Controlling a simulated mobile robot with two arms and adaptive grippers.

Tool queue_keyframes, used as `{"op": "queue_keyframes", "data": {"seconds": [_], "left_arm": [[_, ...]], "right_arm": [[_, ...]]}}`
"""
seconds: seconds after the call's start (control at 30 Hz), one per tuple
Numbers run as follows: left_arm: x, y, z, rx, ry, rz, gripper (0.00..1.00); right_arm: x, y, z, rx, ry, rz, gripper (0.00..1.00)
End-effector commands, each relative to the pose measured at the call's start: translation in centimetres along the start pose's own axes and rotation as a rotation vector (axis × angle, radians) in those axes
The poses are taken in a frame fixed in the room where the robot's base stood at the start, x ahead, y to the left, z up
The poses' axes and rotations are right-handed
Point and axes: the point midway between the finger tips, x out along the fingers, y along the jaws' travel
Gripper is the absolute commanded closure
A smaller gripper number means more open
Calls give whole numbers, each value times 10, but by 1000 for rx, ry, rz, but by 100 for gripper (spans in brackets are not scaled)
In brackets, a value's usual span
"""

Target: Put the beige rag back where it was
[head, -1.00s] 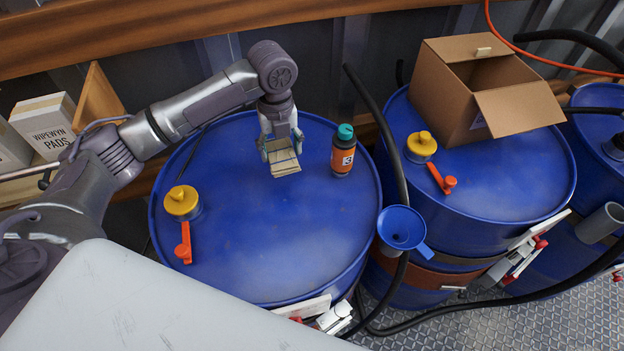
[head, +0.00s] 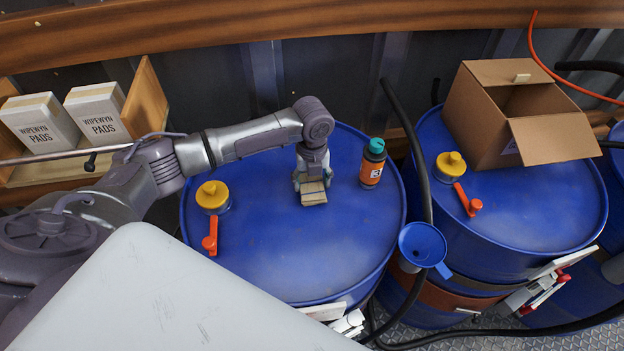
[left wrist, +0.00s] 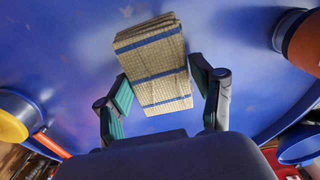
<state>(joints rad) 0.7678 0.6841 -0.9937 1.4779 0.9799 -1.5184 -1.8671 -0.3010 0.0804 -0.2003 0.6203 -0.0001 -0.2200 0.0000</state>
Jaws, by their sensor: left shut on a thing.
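The beige rag (head: 313,193) is a folded cloth with blue stripes, over the top of the left blue drum (head: 290,250). My left gripper (head: 312,182) is shut on it from above. In the left wrist view the rag (left wrist: 155,65) sits between the two teal-padded fingers (left wrist: 165,100), its far end reaching past them over the blue drum top. I cannot tell whether the rag touches the drum. My right gripper is not in view.
An orange bottle with teal cap (head: 372,163) stands just right of the gripper. A yellow cap (head: 213,196) and red-orange lever (head: 210,237) are to its left. A blue funnel (head: 422,244) hangs between drums. A cardboard box (head: 515,115) and Wipewyn Pads boxes (head: 100,113) stand farther off.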

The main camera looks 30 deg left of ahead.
Motion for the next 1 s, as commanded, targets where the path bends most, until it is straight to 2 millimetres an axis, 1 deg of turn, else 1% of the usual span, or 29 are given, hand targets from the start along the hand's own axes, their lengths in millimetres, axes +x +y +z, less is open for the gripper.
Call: {"op": "queue_keyframes", "data": {"seconds": [0.07, 0.1, 0.23, 0.53, 0.67, 0.77, 1.0], "left_arm": [[3, 0, 0, 0, 0, 0, 61], [3, 0, 0, 0, 0, 0, 30], [2, 0, 0, 0, 0, 0, 8], [2, 0, 0, 0, 0, 0, 8], [-4, 0, 1, -1, -1, -2, 8], [-18, -1, 1, -1, -2, -4, 8], [-70, -1, 1, -1, -3, -5, 8]], "right_arm": [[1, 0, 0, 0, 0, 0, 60], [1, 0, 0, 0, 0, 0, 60], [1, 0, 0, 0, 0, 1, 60], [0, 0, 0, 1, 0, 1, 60], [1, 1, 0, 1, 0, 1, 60], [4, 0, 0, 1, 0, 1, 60], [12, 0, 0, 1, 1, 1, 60]]}}
